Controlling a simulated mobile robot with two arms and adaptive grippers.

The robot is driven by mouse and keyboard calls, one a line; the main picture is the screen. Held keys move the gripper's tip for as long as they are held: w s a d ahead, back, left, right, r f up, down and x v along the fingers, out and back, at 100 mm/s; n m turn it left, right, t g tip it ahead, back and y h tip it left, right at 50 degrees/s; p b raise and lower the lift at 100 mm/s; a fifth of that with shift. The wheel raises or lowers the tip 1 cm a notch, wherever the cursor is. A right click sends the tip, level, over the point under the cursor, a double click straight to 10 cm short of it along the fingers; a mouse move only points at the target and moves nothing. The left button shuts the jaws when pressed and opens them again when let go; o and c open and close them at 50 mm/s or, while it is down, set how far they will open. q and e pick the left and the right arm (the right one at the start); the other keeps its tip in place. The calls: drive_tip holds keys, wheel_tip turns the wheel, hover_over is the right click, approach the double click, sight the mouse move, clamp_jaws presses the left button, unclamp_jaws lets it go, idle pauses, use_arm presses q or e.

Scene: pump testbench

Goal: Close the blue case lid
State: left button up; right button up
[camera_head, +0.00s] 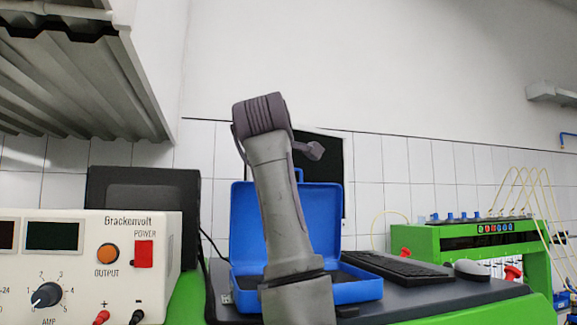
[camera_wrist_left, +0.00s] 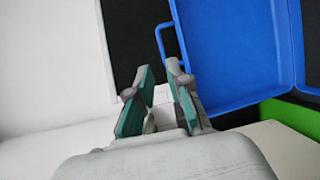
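The blue case (camera_head: 358,292) sits on a dark grey surface with its lid (camera_head: 325,215) standing upright, wide open. One of my arms rises in front of it in the head view and hides its middle. The lid (camera_wrist_left: 225,50) fills the upper right of the left wrist view, with its handle (camera_wrist_left: 163,44) on the near edge. My left gripper (camera_wrist_left: 161,72) has its two teal-padded fingers apart and nothing between them. Its tips point toward the handle and appear close to it; I cannot tell whether they touch. My right gripper is not in view.
A white power supply (camera_head: 90,265) stands at left, before a dark box (camera_head: 145,215). A keyboard (camera_head: 392,268) and a mouse (camera_head: 471,270) lie right of the case. A green test unit (camera_head: 470,238) with cables stands behind them. A shelf (camera_head: 75,75) overhangs upper left.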

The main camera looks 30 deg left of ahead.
use_arm(q)
drive_tip(key=p+x, duration=0.5)
drive_tip(key=x, duration=0.6)
drive_tip(key=shift+w+a+f+p, duration=0.1)
drive_tip(key=shift+w+a+p, duration=0.05)
drive_tip(key=shift+p, duration=0.15)
drive_tip(key=shift+w+a+f, duration=0.1)
drive_tip(key=shift+w, duration=0.05)
clamp_jaws()
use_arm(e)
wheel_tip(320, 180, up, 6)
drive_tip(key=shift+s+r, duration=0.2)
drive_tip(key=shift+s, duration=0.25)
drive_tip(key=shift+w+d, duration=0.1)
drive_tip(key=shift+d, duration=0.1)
